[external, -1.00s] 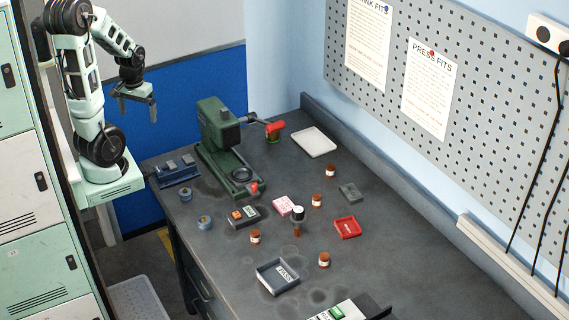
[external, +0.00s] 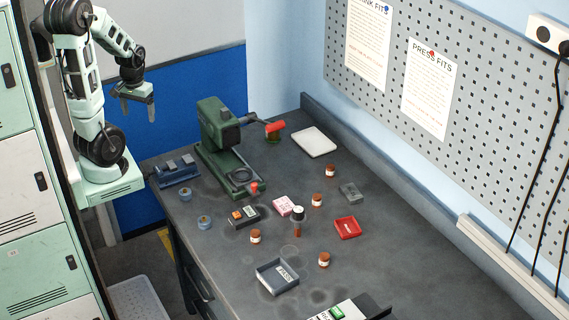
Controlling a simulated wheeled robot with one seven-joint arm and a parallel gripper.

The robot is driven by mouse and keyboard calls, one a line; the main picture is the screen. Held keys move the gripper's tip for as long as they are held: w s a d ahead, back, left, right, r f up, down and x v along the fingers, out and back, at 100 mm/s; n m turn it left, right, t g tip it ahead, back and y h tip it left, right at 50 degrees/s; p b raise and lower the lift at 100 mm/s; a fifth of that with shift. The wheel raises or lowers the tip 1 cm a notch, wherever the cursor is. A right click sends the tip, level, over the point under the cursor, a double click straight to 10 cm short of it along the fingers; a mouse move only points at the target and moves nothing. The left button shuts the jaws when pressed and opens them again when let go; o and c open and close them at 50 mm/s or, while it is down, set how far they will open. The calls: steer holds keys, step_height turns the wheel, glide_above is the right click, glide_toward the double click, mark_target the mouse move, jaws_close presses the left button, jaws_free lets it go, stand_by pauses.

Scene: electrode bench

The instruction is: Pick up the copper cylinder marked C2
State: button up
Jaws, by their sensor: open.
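Several small copper cylinders with white label bands stand on the dark bench (external: 390,250). One is at the back (external: 330,171), one is right of the pink block (external: 317,200), one is at the left (external: 255,237) and one is nearer the front (external: 324,260). Their labels are too small to read, so I cannot tell which is C2. My gripper (external: 138,112) is open and empty, pointing down in front of the blue panel, left of the bench and well away from the cylinders.
A green press (external: 222,150) with a red-tipped handle stands at the back left. A grey PASS tray (external: 278,277), a red tray (external: 347,228), a white tray (external: 314,142), a dark instrument (external: 243,217) and a white-topped post (external: 298,214) surround the cylinders. The right side of the bench is clear.

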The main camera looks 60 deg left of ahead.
steer(key=c, duration=0.6)
